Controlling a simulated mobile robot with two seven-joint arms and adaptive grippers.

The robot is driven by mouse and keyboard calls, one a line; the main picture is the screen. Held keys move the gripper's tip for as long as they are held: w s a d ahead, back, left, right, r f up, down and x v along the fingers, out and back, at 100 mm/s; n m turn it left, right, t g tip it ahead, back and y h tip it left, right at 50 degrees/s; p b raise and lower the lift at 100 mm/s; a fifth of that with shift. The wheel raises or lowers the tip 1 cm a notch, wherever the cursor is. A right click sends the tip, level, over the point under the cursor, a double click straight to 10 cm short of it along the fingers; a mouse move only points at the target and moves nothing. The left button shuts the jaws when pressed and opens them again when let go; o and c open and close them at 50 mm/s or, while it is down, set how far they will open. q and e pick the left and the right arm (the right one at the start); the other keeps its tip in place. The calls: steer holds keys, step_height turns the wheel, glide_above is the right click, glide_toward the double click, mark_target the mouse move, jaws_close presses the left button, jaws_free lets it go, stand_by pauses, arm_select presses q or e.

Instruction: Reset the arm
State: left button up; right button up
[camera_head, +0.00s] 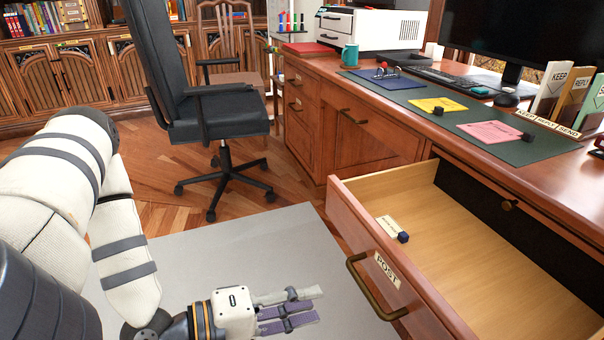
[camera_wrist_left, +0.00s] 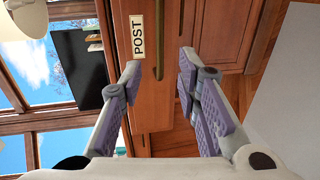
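My left arm (camera_head: 125,235) comes in from the left, and my left gripper (camera_head: 290,310) hangs low in front of the open desk drawer (camera_head: 480,245). In the left wrist view the fingers of my left gripper (camera_wrist_left: 160,78) are apart with nothing between them. The drawer front, with its POST label (camera_wrist_left: 137,37) and dark bar handle (camera_wrist_left: 160,40), shows beyond the fingertips. The gripper appears clear of the handle. My right gripper is not in either view.
A small card (camera_head: 388,225) and a dark cube (camera_head: 403,237) lie in the drawer. The desk bears a yellow paper (camera_head: 437,106), a pink paper (camera_head: 488,133) and a teal mug (camera_head: 350,54). A black office chair (camera_head: 215,110) stands behind. The grey mat (camera_head: 245,250) is clear.

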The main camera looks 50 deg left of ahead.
arm_select(q)
steer(key=s+d+f+m+g+y, duration=0.1)
steer(key=s+d+f+m+g, duration=0.25)
steer(key=s+f+g, duration=0.4)
steer(key=s+d+f+m+g, duration=0.2)
steer(key=s+f+m+g, duration=0.25)
steer(key=s+f, duration=0.5)
steer(key=s+a+m+g+y, duration=0.1)
steer(key=s+m+g+y, duration=0.6)
steer(key=s, duration=1.2)
steer(key=w+r+t+h+p, duration=0.1)
steer(key=w+r+p, duration=0.3)
steer(key=r+p, duration=0.3)
steer(key=w+r+n+h+p, duration=0.1)
steer(key=w+r+p, duration=0.4)
steer(key=r+p, duration=0.2)
steer(key=shift+w+a+r+t+h+p, duration=0.2)
steer(key=shift+r+t+h+p, duration=0.15)
steer(key=shift+r, duration=0.2)
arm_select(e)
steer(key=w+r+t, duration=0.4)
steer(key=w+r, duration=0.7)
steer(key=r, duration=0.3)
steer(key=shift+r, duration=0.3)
